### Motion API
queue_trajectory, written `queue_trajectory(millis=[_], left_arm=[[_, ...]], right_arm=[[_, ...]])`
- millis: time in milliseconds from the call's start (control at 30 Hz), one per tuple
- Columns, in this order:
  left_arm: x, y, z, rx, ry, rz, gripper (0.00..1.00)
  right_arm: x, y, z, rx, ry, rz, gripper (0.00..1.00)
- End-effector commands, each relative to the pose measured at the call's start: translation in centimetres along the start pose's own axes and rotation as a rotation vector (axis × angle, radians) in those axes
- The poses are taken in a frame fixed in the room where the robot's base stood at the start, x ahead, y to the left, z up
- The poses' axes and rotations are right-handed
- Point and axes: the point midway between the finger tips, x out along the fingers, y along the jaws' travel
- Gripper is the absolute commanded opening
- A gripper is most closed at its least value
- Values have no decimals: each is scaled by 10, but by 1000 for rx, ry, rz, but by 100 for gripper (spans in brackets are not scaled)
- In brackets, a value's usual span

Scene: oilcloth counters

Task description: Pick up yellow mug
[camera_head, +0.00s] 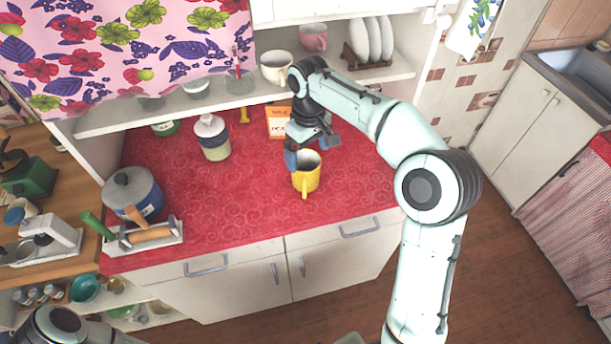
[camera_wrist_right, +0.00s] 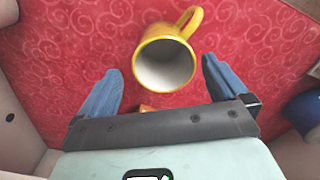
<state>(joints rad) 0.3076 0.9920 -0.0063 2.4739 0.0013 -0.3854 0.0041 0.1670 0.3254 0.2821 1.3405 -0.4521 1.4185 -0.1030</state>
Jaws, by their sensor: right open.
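The yellow mug (camera_head: 306,178) stands upright on the red oilcloth counter, its handle toward the front. In the right wrist view the mug (camera_wrist_right: 165,62) shows its pale, empty inside, with the handle at the upper right. My right gripper (camera_head: 311,150) is open just above and behind the mug. In the wrist view its two blue fingers (camera_wrist_right: 162,66) are spread, with the mug's rim between and slightly beyond their tips. Whether a finger touches the mug cannot be told. My left gripper is out of view; only part of that arm shows at the bottom left.
An orange box (camera_head: 279,122) stands behind the mug. A lidded jar (camera_head: 212,138) and a blue pot (camera_head: 133,193) are to the left. A shelf (camera_head: 180,117) holding cups overhangs the back. The red counter (camera_head: 240,205) is clear left of the mug.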

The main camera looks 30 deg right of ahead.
Motion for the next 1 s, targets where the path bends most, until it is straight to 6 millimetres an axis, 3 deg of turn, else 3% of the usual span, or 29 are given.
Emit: queue_trajectory(millis=[167, 467, 767, 933, 1000], left_arm=[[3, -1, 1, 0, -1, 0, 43], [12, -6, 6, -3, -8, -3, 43], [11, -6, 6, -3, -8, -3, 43], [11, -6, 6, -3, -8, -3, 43], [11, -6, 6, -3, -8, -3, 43]], right_arm=[[11, -1, 0, 0, 0, 0, 100], [53, -5, 2, 0, -1, 0, 100], [56, -4, 1, 1, 3, 1, 100], [56, -4, 1, 1, 3, 1, 48], [56, -4, 1, 0, 4, 1, 44]])
